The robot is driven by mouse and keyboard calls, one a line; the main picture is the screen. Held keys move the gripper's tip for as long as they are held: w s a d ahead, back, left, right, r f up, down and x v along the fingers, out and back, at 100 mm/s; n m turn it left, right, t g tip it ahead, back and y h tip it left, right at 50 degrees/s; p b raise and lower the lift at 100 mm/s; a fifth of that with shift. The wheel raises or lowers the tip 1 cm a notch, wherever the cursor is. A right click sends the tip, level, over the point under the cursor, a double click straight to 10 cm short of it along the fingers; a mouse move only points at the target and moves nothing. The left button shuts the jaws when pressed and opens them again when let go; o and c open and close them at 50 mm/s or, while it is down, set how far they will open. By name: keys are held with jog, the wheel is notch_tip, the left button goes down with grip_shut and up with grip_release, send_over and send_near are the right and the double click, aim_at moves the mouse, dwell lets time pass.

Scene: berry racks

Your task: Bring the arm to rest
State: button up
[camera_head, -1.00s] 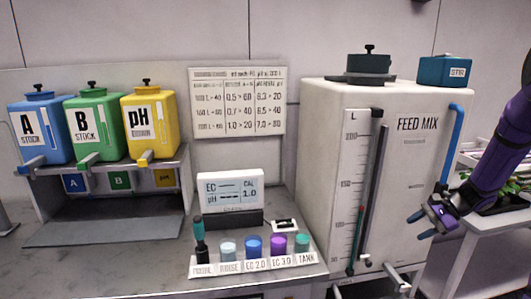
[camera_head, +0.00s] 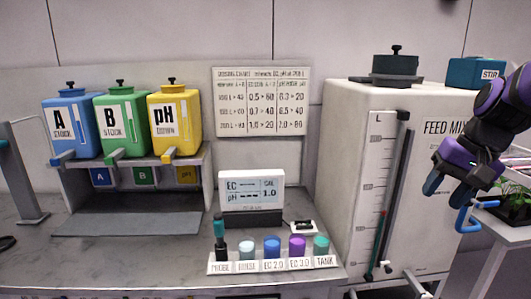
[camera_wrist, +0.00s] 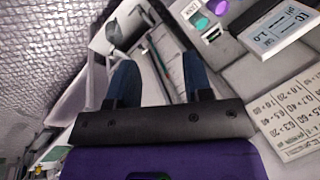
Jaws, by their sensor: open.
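My gripper (camera_head: 447,190) is at the right of the head view, in front of the right side of the white FEED MIX tank (camera_head: 350,150). Its purple and black wrist hangs from the upper right, and its dark blue fingers point down. In the wrist view my gripper (camera_wrist: 160,78) shows two blue fingers spread apart with nothing between them. A blue pipe part (camera_head: 463,220) shows just below the fingers. I cannot tell whether they touch it.
Blue A (camera_head: 70,128), green B (camera_head: 120,128) and yellow pH (camera_head: 175,125) containers stand on a shelf at left. A meter (camera_head: 251,190) stands behind a labelled rack (camera_head: 275,264) of several cups. A plant (camera_head: 517,208) is at far right. The left counter is mostly clear.

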jog(key=s+a+r+n+t+h, duration=0.1)
jog(key=s+r+n, duration=0.1)
jog(key=s, duration=0.5)
jog(key=s+a+r+n+t+h, duration=0.2)
jog(key=s, duration=0.5)
jog(key=shift+a+r+n, duration=0.2)
jog(key=shift+r+n, duration=0.05)
jog(key=shift+n, duration=0.15)
dwell(1.4)
